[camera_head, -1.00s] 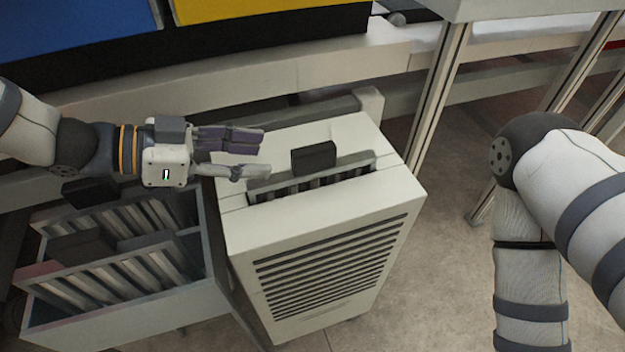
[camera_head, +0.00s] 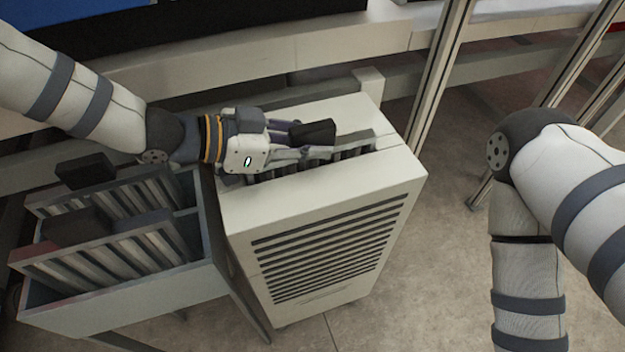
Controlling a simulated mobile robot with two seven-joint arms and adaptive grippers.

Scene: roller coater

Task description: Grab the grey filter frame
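The grey filter frame (camera_head: 352,151) stands in the long slot in the top of the white cabinet (camera_head: 320,207), with only its upper edge and ribs showing. Its black block handle (camera_head: 313,132) sticks up above the slot. My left gripper (camera_head: 302,140) reaches in from the left, low over the cabinet top. Its fingers are apart at the handle, one behind it and one in front. The gripper hides the left part of the frame, and contact with the handle is not clear. My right gripper is out of view; only my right arm shows.
A grey open bin (camera_head: 130,306) on the left holds two more ribbed frames (camera_head: 105,254) with black handles. A beige rail (camera_head: 220,75) runs behind the cabinet. Metal posts (camera_head: 437,75) stand at the right rear. Floor is clear between cabinet and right arm.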

